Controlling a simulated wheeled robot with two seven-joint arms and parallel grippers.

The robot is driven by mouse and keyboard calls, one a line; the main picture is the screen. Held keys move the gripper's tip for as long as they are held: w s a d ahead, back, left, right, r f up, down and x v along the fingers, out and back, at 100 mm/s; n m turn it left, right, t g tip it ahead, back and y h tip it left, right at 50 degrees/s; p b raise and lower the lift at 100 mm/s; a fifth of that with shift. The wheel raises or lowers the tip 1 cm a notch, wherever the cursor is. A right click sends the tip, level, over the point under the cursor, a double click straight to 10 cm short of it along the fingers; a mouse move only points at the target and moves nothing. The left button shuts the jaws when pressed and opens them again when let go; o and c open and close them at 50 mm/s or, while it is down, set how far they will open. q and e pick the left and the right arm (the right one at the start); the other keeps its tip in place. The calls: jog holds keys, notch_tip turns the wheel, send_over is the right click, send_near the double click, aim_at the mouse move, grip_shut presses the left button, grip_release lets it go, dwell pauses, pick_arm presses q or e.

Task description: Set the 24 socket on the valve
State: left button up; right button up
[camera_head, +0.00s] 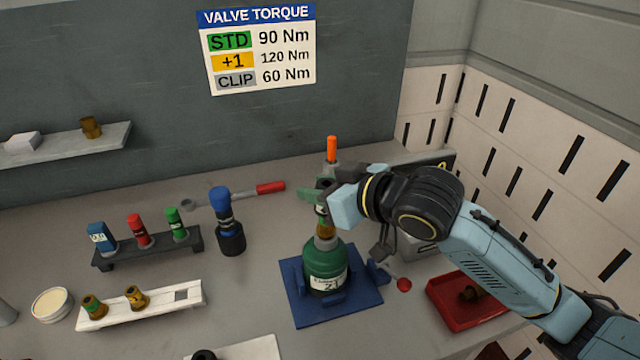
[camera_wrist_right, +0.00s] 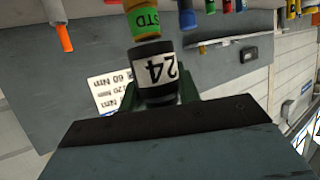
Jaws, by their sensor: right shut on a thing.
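My right gripper (camera_head: 318,200) is shut on a dark socket with a white band marked 24 (camera_wrist_right: 158,75). In the head view the socket is partly hidden by the green fingers. It is directly above the brass valve (camera_head: 325,229) on the green cylinder (camera_head: 325,268). In the right wrist view, which looks upside down, the valve's brass end and green STD band (camera_wrist_right: 146,22) line up with the socket. The two look touching or very close; I cannot tell how far the socket is over the valve. The cylinder stands upright in a blue holder (camera_head: 298,308). My left gripper is out of view.
An orange-handled tool (camera_head: 332,149) stands close behind my gripper. A dark rack (camera_head: 150,252) and white tray (camera_head: 165,307) are further left. A red tray (camera_head: 440,298) is right, under my arm.

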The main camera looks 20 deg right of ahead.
jog(key=shift+f+b, duration=0.9)
jog(key=shift+f, duration=1.4)
jog(key=o, duration=1.1)
notch_tip(320, 180, up, 6)
jog(key=p, duration=0.7)
jog(key=shift+p, duration=0.4)
jog(key=shift+f, duration=0.1)
